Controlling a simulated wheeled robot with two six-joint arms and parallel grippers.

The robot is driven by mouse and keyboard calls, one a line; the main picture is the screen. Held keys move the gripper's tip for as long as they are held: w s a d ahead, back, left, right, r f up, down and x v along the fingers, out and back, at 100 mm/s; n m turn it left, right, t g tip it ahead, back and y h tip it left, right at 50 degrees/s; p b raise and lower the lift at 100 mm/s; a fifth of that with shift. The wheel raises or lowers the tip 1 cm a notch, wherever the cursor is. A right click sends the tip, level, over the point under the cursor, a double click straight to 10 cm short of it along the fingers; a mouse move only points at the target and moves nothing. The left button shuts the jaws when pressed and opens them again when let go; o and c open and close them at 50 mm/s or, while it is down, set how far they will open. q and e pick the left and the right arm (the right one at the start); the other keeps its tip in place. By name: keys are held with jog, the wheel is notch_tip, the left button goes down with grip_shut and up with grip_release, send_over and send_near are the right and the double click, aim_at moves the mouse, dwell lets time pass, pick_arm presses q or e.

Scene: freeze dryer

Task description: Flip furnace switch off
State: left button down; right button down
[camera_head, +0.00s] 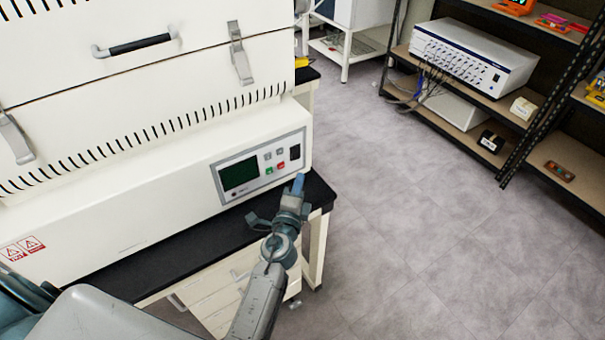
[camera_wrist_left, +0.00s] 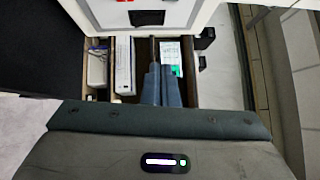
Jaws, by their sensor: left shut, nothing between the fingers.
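The white furnace (camera_head: 120,190) stands on a black-topped bench at the left of the head view. Its control panel (camera_head: 262,164) has a dark green screen, small red, green and grey buttons, and a black switch (camera_head: 294,152) at the right end. The switch's position is too small to tell. My left gripper (camera_head: 299,182) is shut and empty, its blue-grey fingertips just below the switch and apart from it. In the left wrist view my shut fingers (camera_wrist_left: 154,50) point up toward a black switch (camera_wrist_left: 148,17) on a white face. My right gripper is out of view.
The black bench edge (camera_head: 319,188) lies right beside my left gripper. A shelf rack (camera_head: 470,75) with a white instrument box (camera_head: 473,52) stands at the back right. The grey floor (camera_head: 420,230) between is clear. The wrist view shows white boxes (camera_wrist_left: 124,65) in a brown compartment.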

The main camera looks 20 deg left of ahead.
pick_arm(q)
jog(key=shift+s+d+r, duration=0.15)
jog(key=shift+s+d, duration=0.05)
jog(key=shift+s, duration=0.9)
jog(key=shift+s+d+r, duration=0.1)
jog(key=shift+s+d, duration=0.1)
jog(key=shift+s, duration=0.85)
jog(key=s+a+f+n+g+h, duration=0.1)
jog(key=s+f+n+g, duration=0.3)
jog(key=f, duration=0.9)
jog(key=s+a+f+n+g, duration=0.15)
jog(key=s+f, duration=0.35)
jog(key=f, duration=0.7)
jog(key=s+f+n+g+h, duration=0.1)
jog(key=s+f+n+g, duration=0.3)
jog(key=f, duration=0.9)
jog(key=s+a+f+n+g, duration=0.2)
jog(key=s+f, duration=0.4)
jog(key=s, duration=0.5)
jog(key=s+a+f+n+g, duration=0.3)
jog(key=s+f, duration=0.4)
jog(key=s, duration=0.5)
jog(key=s+a+f+n+g+b, duration=0.1)
jog(key=s+a+f+n+g, duration=0.1)
jog(key=s+f, duration=0.4)
jog(key=s+a+g, duration=0.1)
jog(key=s, duration=0.4)
jog(key=shift+s+a+f+n, duration=0.3)
jog(key=shift+a+f+n, duration=0.05)
jog(key=shift+a, duration=0.05)
